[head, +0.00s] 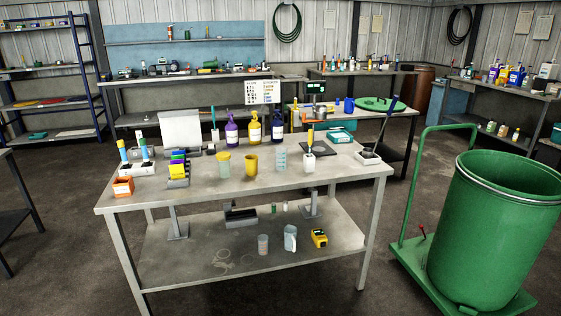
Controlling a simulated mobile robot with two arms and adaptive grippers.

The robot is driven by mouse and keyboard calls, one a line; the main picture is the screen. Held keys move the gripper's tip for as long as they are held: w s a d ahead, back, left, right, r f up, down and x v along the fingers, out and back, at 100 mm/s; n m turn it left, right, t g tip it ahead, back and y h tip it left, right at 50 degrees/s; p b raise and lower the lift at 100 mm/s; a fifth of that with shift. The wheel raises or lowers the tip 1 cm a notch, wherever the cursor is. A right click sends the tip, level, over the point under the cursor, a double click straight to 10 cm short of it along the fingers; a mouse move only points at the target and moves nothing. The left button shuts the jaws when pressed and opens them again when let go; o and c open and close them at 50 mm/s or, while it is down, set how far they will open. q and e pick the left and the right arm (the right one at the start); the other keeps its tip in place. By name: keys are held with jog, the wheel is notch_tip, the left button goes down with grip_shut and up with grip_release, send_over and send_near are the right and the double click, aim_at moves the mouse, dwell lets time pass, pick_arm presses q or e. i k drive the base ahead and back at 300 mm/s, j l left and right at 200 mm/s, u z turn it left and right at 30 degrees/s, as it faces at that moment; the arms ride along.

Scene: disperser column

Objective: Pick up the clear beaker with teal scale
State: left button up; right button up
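The clear beaker with teal scale (281,161) stands upright on the grey workbench (235,196), right of the middle of its top. A yellow cup (251,164) stands to its left, and a pale greenish-yellow cup (224,164) stands further left. A dark board with a yellow-handled tool (310,138) is to its right. The beaker's front looks unblocked, and nothing touches it that I can see. Neither of my grippers shows in the head view.
Purple, yellow and dark blue bottles (254,131) stand behind the cups. An orange box (123,187) sits at the bench's left edge. The front strip of the bench is clear. A large green barrel (490,230) on a green trolley (405,262) stands at the right.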

aim_at(282, 152)
jog(key=i+l+u, duration=0.2)
jog(key=u, duration=0.15)
jog(key=i+l+u, duration=0.15)
jog(key=u, duration=0.25)
jog(key=l, duration=0.1)
